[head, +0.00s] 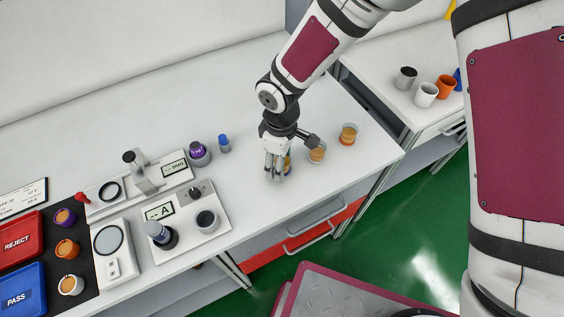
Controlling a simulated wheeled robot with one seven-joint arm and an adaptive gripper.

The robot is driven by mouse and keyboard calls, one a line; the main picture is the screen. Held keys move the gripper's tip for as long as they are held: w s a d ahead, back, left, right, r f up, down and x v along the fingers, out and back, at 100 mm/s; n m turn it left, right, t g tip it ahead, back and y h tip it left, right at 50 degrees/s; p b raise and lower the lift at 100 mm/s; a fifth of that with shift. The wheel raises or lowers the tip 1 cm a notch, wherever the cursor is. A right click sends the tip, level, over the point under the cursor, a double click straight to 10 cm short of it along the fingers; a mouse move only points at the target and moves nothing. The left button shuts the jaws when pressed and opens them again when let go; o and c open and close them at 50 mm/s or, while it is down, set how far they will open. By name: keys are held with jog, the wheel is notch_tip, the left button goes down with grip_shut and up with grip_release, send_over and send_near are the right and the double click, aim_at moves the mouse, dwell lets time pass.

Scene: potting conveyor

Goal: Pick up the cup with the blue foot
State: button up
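My gripper (277,172) points down at the white bench, right of the instruments. Its fingers are around or just in front of a small cup (288,163), of which only slivers of amber and dark blue show. This looks like the cup with the blue foot, but the fingers hide most of it. I cannot tell whether the fingers touch it or whether it stands on the bench. A tan-topped cup (317,154) stands just to the right, close to my wrist. Another cup with an orange foot (348,135) stands further right.
Left are a meter board (218,221), a height gauge (150,181), a scale (111,240), a red REJECT tray (18,238) and a blue PASS tray (22,286). A blue-capped bottle (224,144) stands behind. A side table holds several mugs (426,95). The bench's back is clear.

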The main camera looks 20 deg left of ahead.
jog(key=c, duration=0.9)
jog(key=shift+r, duration=0.2)
